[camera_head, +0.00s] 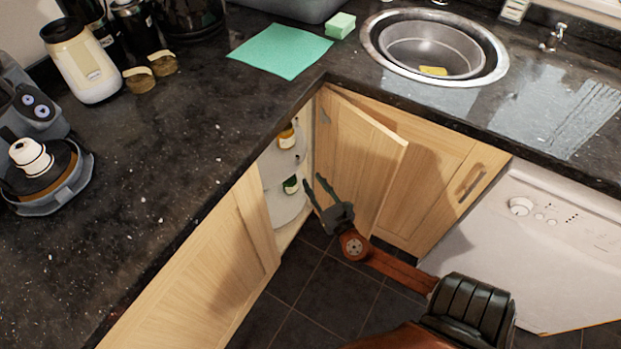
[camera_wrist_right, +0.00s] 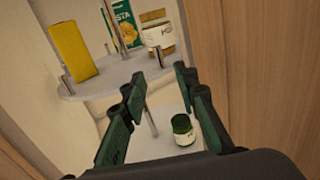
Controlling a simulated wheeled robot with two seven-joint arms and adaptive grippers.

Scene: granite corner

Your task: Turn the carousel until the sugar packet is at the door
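The carousel stands inside the open corner cabinet. In the head view its pale round shelf (camera_head: 284,208) shows in part. In the right wrist view the upper shelf (camera_wrist_right: 105,82) holds a yellow box (camera_wrist_right: 73,51), a green pasta packet (camera_wrist_right: 123,22) and a white-labelled jar (camera_wrist_right: 158,36). A jar with a dark green lid (camera_wrist_right: 182,128) stands on the lower level. I cannot read any sugar label. My right gripper (camera_head: 315,183) is open and empty in front of the cabinet opening, and it also shows in the right wrist view (camera_wrist_right: 151,85). My left gripper is not in view.
The cabinet door (camera_head: 362,165) stands open to the right of the opening, close to my right gripper. A wooden panel (camera_head: 215,265) is on the left. The dark countertop (camera_head: 180,165) overhangs the cabinet. A white appliance (camera_head: 545,245) is at the right.

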